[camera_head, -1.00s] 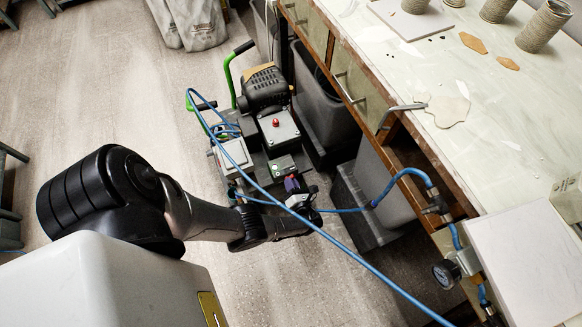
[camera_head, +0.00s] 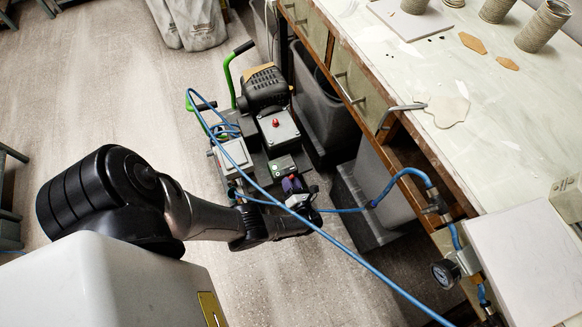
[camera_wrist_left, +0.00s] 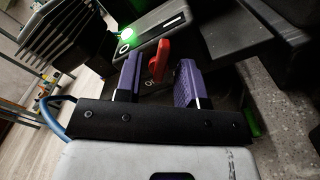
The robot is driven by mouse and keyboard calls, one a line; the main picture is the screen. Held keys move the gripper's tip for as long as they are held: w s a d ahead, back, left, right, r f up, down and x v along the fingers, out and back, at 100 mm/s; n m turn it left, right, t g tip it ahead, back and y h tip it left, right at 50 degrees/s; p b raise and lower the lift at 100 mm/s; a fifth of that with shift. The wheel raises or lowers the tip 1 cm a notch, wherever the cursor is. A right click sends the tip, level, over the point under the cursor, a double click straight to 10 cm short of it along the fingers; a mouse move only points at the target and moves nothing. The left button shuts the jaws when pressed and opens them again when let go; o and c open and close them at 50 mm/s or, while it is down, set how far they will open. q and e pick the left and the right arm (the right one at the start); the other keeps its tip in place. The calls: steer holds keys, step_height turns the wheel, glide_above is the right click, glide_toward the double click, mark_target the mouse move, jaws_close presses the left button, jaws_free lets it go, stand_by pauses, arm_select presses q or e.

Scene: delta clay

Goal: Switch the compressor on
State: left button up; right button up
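The compressor (camera_head: 265,88), with a black ribbed motor and green handles, stands on the floor beside the workbench. In the left wrist view, a red lever (camera_wrist_left: 158,60) stands between the two purple fingertips of my left gripper (camera_wrist_left: 160,80). A gap shows on each side of the lever, so the gripper is open around it and not closed on it. Beside it is a panel (camera_wrist_left: 150,28) with a lit green light (camera_wrist_left: 127,34). In the head view my left gripper (camera_head: 293,184) is at the compressor's near end, and the lever is hidden. My right gripper is not in view.
A blue hose (camera_head: 340,245) runs across in front of my left gripper to the bench side. The workbench (camera_head: 500,110) is on the right, with grey bins (camera_head: 318,100) under it. A pressure gauge (camera_head: 445,273) hangs at the bench edge. Open floor lies left of the compressor.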

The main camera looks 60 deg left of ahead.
arm_select(q)
steer(key=d, duration=1.3)
steer(key=shift+s+d+b, duration=0.3)
steer(key=shift+s+d, duration=0.1)
steer(key=shift+s, duration=0.05)
